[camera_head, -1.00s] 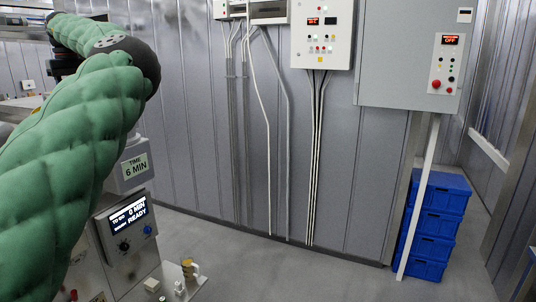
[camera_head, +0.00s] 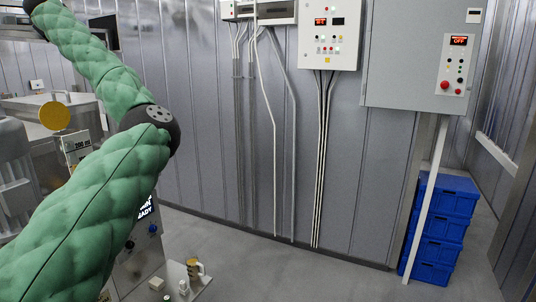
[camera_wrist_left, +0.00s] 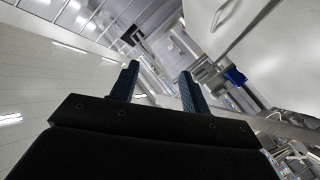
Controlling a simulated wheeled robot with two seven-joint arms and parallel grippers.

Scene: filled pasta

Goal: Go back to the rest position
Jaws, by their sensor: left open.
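My left arm, in a green quilted sleeve, comes in from the left of the head view and bends at a dark elbow joint. It then reaches up to the top left corner, and its gripper is out of that view. In the left wrist view my left gripper (camera_wrist_left: 158,88) shows two dark blue fingers spread apart, with nothing between them. Beyond the fingers the room appears steeply tilted, with ceiling panels at the left. My right gripper is not in either view.
A machine with a lit READY display (camera_head: 147,210) stands partly behind my arm. A control box (camera_head: 328,35) and a grey cabinet (camera_head: 415,55) are on the metal wall. Blue crates (camera_head: 440,225) are stacked at the right. The grey floor (camera_head: 320,275) is clear in the middle.

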